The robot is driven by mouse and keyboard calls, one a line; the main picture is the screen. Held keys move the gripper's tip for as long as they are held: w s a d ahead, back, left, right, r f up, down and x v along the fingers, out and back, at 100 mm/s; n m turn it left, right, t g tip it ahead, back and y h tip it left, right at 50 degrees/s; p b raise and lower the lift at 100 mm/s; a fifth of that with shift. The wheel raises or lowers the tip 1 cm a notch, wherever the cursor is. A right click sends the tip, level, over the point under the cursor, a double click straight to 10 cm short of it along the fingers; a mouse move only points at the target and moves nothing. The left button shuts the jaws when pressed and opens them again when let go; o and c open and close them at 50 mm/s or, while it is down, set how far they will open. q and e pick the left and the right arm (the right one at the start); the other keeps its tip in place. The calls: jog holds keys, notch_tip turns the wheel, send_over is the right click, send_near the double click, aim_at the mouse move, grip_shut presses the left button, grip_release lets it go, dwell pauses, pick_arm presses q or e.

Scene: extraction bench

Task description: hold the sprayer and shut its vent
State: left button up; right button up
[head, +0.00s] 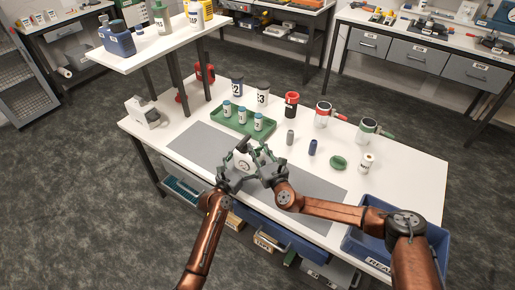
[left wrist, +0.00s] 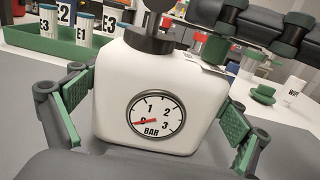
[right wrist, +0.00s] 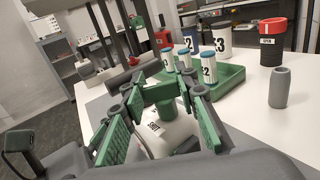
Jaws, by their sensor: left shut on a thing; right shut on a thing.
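The sprayer (head: 243,161) is a white bottle standing upright over the grey mat. In the left wrist view its body (left wrist: 112,90) carries a BAR gauge (left wrist: 157,116), with the red needle near 0, and a black cap (left wrist: 150,38). My left gripper (head: 238,171) is shut around the sprayer's body, one green pad on each side. My right gripper (head: 262,164) is at the sprayer's top right, shut on its vent; the fingers hide most of the vent. A SHUT label (right wrist: 155,128) shows on the white body in the right wrist view.
A green tray (head: 236,128) with several blue-capped vials stands behind the sprayer. A blue bin (head: 354,240) is at the front right.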

jog(key=shift+s+a+r+n+g+y, duration=0.1)
jog(key=shift+r+n+g+y, duration=0.15)
jog(key=shift+n+y, duration=0.4)
jog(key=shift+a+r+n+g+y, duration=0.1)
jog(key=shift+r+n+g+y, duration=0.2)
jog(key=shift+y, duration=0.55)
jog(key=shift+n+g+y, duration=0.25)
jog(key=shift+y, duration=0.05)
jog(key=shift+d+f, duration=0.3)
jog(key=shift+f, duration=0.05)
jog(key=o, duration=1.2)
jog(key=shift+f, duration=0.15)
notch_tip(320, 180, up, 10)
